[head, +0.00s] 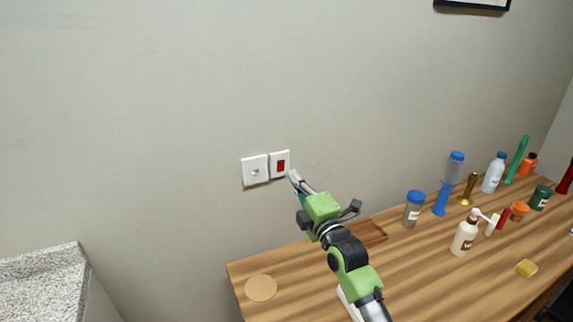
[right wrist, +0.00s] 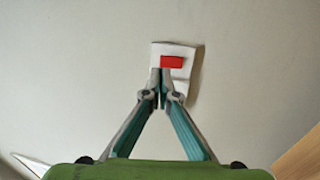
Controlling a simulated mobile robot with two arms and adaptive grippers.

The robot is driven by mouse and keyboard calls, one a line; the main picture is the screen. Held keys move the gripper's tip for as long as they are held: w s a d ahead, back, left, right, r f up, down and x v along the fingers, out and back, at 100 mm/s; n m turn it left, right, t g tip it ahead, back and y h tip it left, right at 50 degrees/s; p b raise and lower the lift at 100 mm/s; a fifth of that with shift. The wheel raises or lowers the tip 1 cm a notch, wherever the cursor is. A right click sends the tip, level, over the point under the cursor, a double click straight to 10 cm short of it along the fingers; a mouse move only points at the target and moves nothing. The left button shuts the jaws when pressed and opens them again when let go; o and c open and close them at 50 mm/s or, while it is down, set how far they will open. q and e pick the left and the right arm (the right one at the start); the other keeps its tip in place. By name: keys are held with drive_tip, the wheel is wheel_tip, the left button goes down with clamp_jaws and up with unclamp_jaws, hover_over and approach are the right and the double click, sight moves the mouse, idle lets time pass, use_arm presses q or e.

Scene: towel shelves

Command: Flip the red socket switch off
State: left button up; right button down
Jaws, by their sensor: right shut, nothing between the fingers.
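The red socket switch (head: 281,165) is a red rocker on a white wall plate, in the middle of the head view. It also shows in the right wrist view (right wrist: 172,62), just beyond the fingertips. My right gripper (head: 293,177) is shut and empty, its tips just right of and below the red rocker in the head view. In the right wrist view the closed fingertips (right wrist: 160,72) overlap the lower left edge of the red rocker. I cannot tell whether they touch it. My left gripper is not in view.
A second white plate (head: 255,170) with a small grey switch sits left of the red one. Below is a wooden counter (head: 300,290) with a round coaster (head: 261,288), a brown tray (head: 371,233) and several bottles at the right. The wall around the plates is clear.

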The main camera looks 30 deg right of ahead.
sight(282, 161)
drive_tip(key=shift+w+d+r+p, duration=0.1)
drive_tip(key=shift+w+r+p, duration=0.1)
drive_tip(key=shift+w, duration=1.05)
drive_tip(key=shift+w+d+r+p, duration=0.1)
drive_tip(key=shift+w+r+p, duration=0.1)
drive_tip(key=shift+w, duration=1)
drive_tip(key=shift+r, duration=0.1)
drive_tip(key=p, duration=0.2)
drive_tip(key=shift+w+a+g+p, duration=0.1)
drive_tip(key=shift+w+g+p, duration=0.2)
drive_tip(key=shift+g+p, duration=0.1)
drive_tip(key=shift+s, duration=0.1)
